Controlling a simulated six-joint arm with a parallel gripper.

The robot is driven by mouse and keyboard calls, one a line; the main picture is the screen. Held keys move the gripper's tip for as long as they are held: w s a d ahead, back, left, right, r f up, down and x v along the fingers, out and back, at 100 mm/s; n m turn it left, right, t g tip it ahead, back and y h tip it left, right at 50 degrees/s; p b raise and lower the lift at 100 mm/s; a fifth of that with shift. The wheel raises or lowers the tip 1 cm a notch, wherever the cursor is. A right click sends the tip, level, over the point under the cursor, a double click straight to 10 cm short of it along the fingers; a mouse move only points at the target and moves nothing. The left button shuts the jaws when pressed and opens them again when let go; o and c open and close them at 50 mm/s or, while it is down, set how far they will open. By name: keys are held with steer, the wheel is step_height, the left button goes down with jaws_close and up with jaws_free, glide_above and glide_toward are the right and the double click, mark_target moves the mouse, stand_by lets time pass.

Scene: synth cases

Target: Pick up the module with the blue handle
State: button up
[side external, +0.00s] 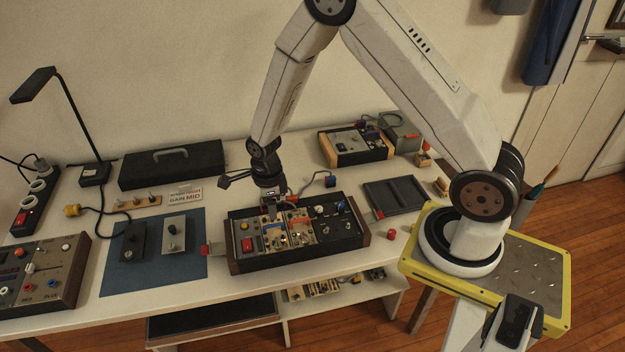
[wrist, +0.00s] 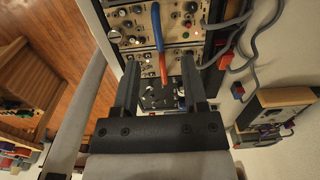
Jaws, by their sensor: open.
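A dark-framed rack (side external: 236,264) of several panel modules stands on the bench. An orange-red bar (side external: 301,221), likely a handle, lies across one module; a small blue part shows farther right in the rack (side external: 341,206). My gripper (side external: 271,214) is low over the rack's middle. In the wrist view its jaws (wrist: 160,82) are apart, with the red bar's end between them and nothing visibly gripped.
Grey cables (wrist: 262,45) run beside the rack. A dark empty tray (side external: 427,193) and a wooden-sided box (side external: 355,146) stand to its right and behind. Two loose modules lie on a blue mat (side external: 117,279) at left. A black case (side external: 172,178) and lamp (side external: 75,120) stand behind.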

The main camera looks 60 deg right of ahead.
mark_target(273, 224)
steer(key=shift+f, duration=0.65)
steer(key=shift+s+a+f, duration=0.1)
steer(key=shift+f, duration=2.5)
jaws_close()
